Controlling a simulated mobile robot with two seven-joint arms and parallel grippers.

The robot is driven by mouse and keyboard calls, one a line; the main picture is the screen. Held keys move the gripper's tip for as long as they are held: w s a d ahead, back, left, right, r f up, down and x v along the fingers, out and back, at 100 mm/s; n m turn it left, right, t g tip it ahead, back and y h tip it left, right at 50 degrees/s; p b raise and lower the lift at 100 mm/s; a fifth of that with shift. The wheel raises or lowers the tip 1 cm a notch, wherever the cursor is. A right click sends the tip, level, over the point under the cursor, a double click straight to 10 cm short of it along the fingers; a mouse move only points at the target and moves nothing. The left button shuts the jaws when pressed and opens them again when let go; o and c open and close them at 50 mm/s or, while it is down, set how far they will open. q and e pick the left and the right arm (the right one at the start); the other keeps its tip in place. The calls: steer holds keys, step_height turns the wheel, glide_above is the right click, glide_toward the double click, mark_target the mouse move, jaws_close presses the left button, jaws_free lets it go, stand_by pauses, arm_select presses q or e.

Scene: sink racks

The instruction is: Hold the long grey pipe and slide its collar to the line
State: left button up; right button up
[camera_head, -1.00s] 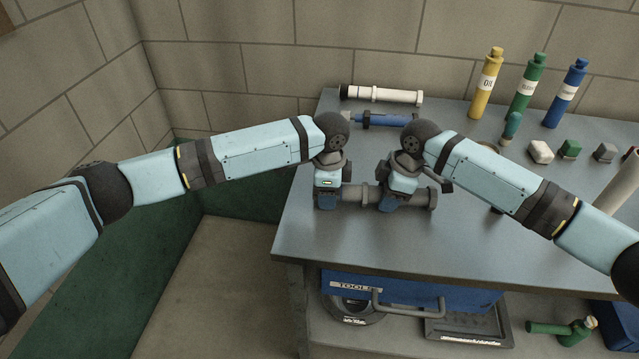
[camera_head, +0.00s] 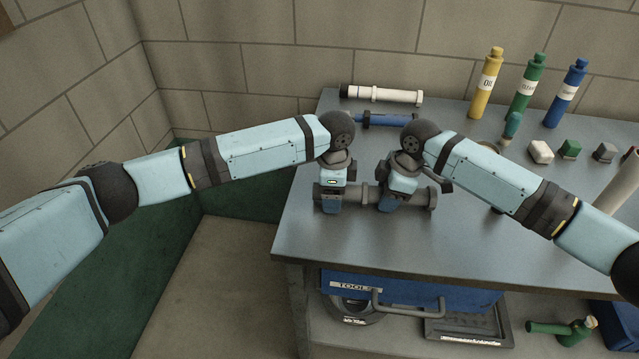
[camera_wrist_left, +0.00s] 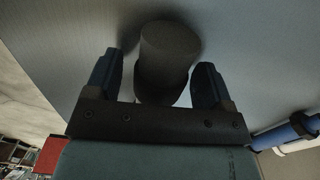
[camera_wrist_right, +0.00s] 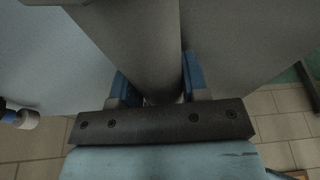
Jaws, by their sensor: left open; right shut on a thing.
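The long grey pipe (camera_head: 410,198) lies along the front left of the bench, with a wider flange (camera_head: 433,197) at its right end. My right gripper (camera_head: 387,207) is shut on the pipe; the right wrist view shows the pipe (camera_wrist_right: 140,35) between its fingers. My left gripper (camera_head: 331,208) is at the pipe's left end, open. In the left wrist view a dark grey round part (camera_wrist_left: 168,45) stands between its parted fingers, with gaps at both sides. I cannot tell whether this is the collar or the pipe end. The line cannot be made out.
Behind the grippers lie a blue pipe (camera_head: 390,121) and a white pipe (camera_head: 392,95). Yellow (camera_head: 486,85), green (camera_head: 526,88) and blue (camera_head: 567,95) bottles stand at the back right, near several small blocks. A blue toolbox (camera_head: 415,293) is below. The bench front is clear.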

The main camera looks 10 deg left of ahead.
arm_select(q)
steer(key=shift+r, duration=3.4)
arm_select(e)
steer(key=o, duration=0.9)
steer(key=shift+o, duration=0.2)
steer(key=shift+r, duration=0.1)
